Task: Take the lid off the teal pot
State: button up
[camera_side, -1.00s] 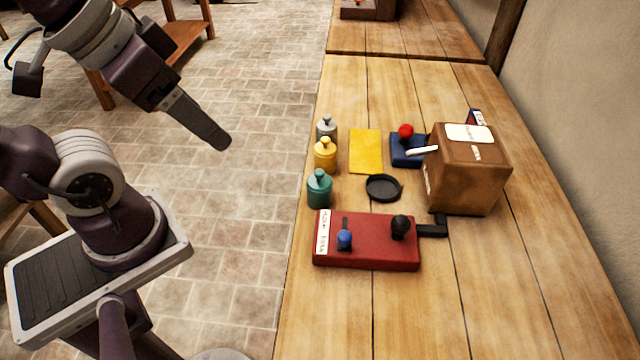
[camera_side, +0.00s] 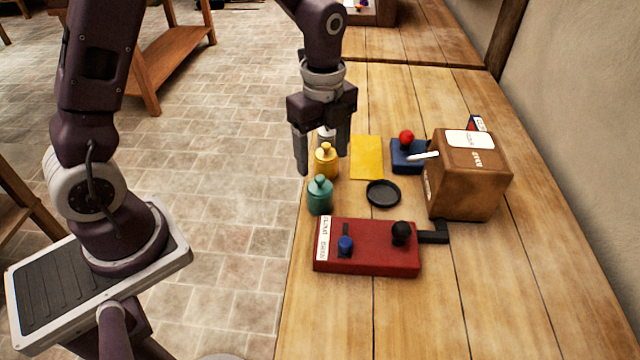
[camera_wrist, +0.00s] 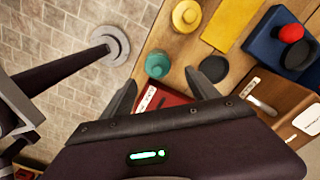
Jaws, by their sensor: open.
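The teal pot (camera_side: 320,200) stands upright near the table's left edge, with its knobbed lid (camera_side: 320,182) on top. In the wrist view the teal pot (camera_wrist: 158,65) shows from above, beyond my fingertips. My gripper (camera_side: 322,160) is open and empty, pointing down. In the side view it appears over the yellow pot (camera_side: 326,163), behind the teal pot, and hides most of the grey pot (camera_side: 326,134). In the wrist view my gripper (camera_wrist: 158,90) shows its two fingers spread apart.
A red box (camera_side: 375,260) with a blue knob and a black knob lies in front. A black round dish (camera_side: 383,193) is right of the teal pot. A yellow sheet (camera_side: 367,157), a blue box (camera_side: 408,156) and a brown box (camera_side: 468,180) stand further right.

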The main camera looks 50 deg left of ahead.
aim_at(320, 177)
jog(key=f, duration=0.6)
jog(key=shift+s, duration=0.3)
jog(key=c, duration=1.4)
